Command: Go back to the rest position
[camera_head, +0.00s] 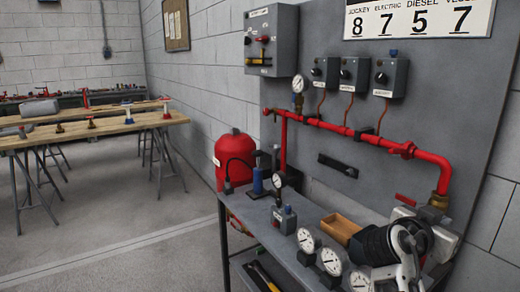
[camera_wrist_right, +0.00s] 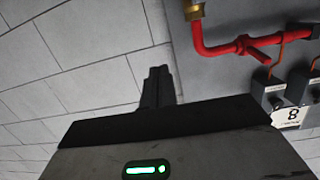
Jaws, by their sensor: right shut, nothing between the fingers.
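My right gripper (camera_head: 366,248) is at the lower right of the head view, dark, above the near end of the grey bench (camera_head: 240,212). In the right wrist view its two dark fingers (camera_wrist_right: 157,88) are together, with nothing between them. Behind the fingers in that view is bare grey block wall. The gripper looks apart from the red pipe (camera_head: 345,128) on the panel; the pipe also shows in the right wrist view (camera_wrist_right: 222,48). My left gripper is not in view.
Several gauges (camera_head: 306,240) and a wooden tray (camera_head: 340,228) stand on the bench near my right gripper. A red tank (camera_head: 233,155) stands at its far end. A wooden trestle table (camera_head: 95,129) is at the left. The floor (camera_head: 130,220) between is clear.

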